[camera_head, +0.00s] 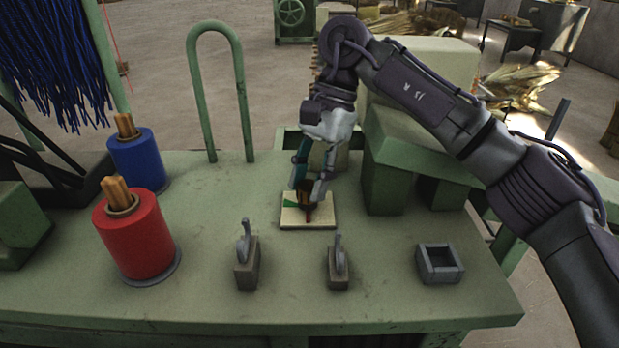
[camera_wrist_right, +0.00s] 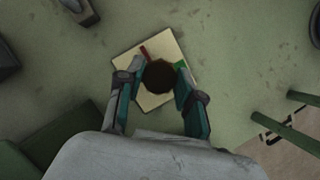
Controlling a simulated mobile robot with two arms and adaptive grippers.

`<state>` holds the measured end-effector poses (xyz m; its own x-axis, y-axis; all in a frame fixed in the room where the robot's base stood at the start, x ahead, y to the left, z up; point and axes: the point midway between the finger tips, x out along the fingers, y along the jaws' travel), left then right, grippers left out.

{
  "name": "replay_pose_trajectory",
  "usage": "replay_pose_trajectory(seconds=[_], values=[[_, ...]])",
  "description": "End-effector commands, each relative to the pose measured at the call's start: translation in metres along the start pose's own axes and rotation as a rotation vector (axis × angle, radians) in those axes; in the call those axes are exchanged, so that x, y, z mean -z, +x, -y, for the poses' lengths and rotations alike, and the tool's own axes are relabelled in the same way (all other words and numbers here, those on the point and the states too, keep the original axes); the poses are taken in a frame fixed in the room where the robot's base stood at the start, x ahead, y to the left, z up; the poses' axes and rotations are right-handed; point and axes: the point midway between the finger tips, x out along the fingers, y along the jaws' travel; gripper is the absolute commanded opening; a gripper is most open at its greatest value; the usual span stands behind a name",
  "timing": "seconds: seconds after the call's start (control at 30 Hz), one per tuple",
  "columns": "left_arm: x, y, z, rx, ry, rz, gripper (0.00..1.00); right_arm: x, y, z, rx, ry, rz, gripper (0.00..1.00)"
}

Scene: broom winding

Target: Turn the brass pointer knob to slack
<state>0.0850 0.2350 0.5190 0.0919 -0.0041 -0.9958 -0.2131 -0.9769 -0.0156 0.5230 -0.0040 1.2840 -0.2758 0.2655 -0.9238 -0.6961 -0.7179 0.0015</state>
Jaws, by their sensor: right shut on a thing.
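The knob (camera_wrist_right: 160,77) is a dark brownish round shape in the right wrist view, above a cream square plate (camera_head: 290,217). In the head view it is mostly hidden behind my right gripper's fingers. The plate carries a green mark (camera_head: 290,204) on the left and a red mark (camera_head: 308,214) at the front. My right gripper (camera_head: 308,192) comes down from above and is shut on the knob, one finger on each side. I cannot clearly tell which way the pointer faces. My left gripper is not in view.
Two grey levers (camera_head: 247,262) (camera_head: 338,265) and a small open grey box (camera_head: 440,264) stand along the front of the green bench (camera_head: 205,300). Red (camera_head: 136,236) and blue (camera_head: 137,160) spools stand left. A green hoop (camera_head: 246,115) rises behind; green machine blocks (camera_head: 384,180) stand close right.

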Motion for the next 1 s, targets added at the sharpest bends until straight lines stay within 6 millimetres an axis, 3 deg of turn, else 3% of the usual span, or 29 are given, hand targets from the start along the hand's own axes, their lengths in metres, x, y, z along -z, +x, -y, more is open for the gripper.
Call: replay_pose_trajectory(seconds=[0.2, 0.23, 0.37, 0.77, 1.0], values=[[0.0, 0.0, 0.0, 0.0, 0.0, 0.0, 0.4, 0.0, -0.002, 0.0, 0.005, -0.002, -0.001, 0.02], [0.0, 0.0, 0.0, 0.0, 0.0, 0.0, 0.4, 0.0, -0.002, 0.0, 0.005, -0.002, -0.001, 0.38], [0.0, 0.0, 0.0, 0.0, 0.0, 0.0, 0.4, 0.0, -0.002, 0.0, 0.004, -0.001, -0.001, 0.6], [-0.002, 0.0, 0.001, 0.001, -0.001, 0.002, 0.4, 0.0, -0.007, 0.001, 0.003, 0.0, -0.001, 0.61], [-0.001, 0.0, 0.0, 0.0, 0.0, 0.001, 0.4, -0.001, -0.05, 0.001, 0.006, 0.001, -0.001, 0.61]])
